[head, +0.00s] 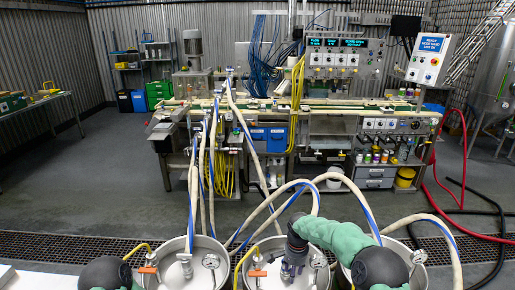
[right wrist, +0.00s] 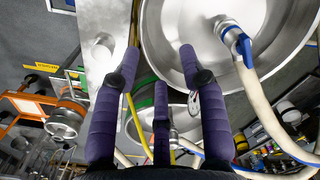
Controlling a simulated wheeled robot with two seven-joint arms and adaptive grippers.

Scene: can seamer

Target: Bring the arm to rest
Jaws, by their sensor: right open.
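My right arm, in a green sleeve, comes in from the lower right of the head view. Its gripper (head: 291,268) hangs over the steel kegs at the bottom centre, fingers pointing down. In the right wrist view the purple fingers (right wrist: 159,65) are spread apart with nothing between them. A round steel keg top (right wrist: 220,45) with a blue-handled hose fitting (right wrist: 236,38) lies beyond the fingers. Whether any finger touches a keg I cannot tell.
Steel kegs (head: 204,273) with gauges and pale hoses (head: 335,181) stand close around my right gripper. The can seamer line (head: 330,112) with its control panel (head: 431,58) stands farther back. A floor grate (head: 75,246) runs between, with open floor at left.

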